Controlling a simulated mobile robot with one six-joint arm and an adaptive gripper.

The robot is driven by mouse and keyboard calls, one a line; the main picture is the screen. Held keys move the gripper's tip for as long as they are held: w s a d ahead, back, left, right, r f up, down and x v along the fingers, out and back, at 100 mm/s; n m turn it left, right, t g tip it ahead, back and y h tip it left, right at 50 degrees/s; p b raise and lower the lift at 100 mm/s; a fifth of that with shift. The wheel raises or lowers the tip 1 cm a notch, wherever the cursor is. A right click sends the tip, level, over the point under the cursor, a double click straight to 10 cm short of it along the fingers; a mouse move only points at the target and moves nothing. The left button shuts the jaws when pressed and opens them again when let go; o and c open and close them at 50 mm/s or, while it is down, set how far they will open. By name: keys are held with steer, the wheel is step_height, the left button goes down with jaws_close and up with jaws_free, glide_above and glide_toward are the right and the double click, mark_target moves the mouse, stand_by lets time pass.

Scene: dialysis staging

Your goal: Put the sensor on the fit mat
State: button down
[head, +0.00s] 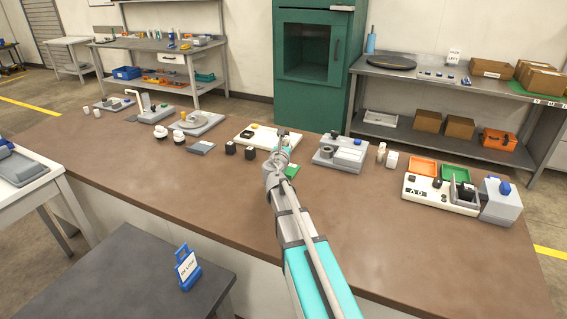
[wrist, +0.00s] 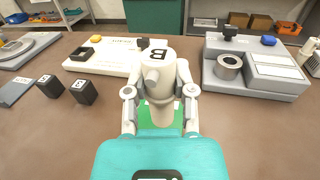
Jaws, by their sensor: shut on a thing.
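My gripper (wrist: 160,128) is shut on a pale, rounded piece marked B, which looks like the sensor (wrist: 158,60). It has a short stub on its side and is held upright between the two fingers. The piece and fingers hide much of the mat. In the head view the mat (head: 291,171) shows just right of my gripper (head: 281,148). I cannot tell whether the piece touches the mat.
A white board (wrist: 103,56) with small black parts lies behind on the left. A grey fixture (wrist: 254,80) with a metal ring stands to the right. Two black cubes (wrist: 48,86) (wrist: 84,92) stand to the left. The bench front is clear.

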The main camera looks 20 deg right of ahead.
steer(key=w+f+b, duration=0.2)
steer(key=w+d+f+b, duration=0.1)
steer(key=w+f+b, duration=0.1)
steer(key=f, duration=0.1)
steer(key=shift+d, duration=0.1)
stand_by(0.4)
steer(key=shift+w+d+f+b, duration=0.15)
steer(key=shift+w+f+b, duration=0.35)
steer(key=shift+f+b, duration=1.55)
steer(key=shift+b, duration=0.2)
steer(key=shift+s+f, duration=0.1)
steer(key=shift+f, duration=0.05)
steer(key=shift+c, duration=2.3)
jaws_free()
steer(key=shift+r, duration=0.3)
steer(key=v, duration=1.2)
steer(key=shift+f, duration=0.1)
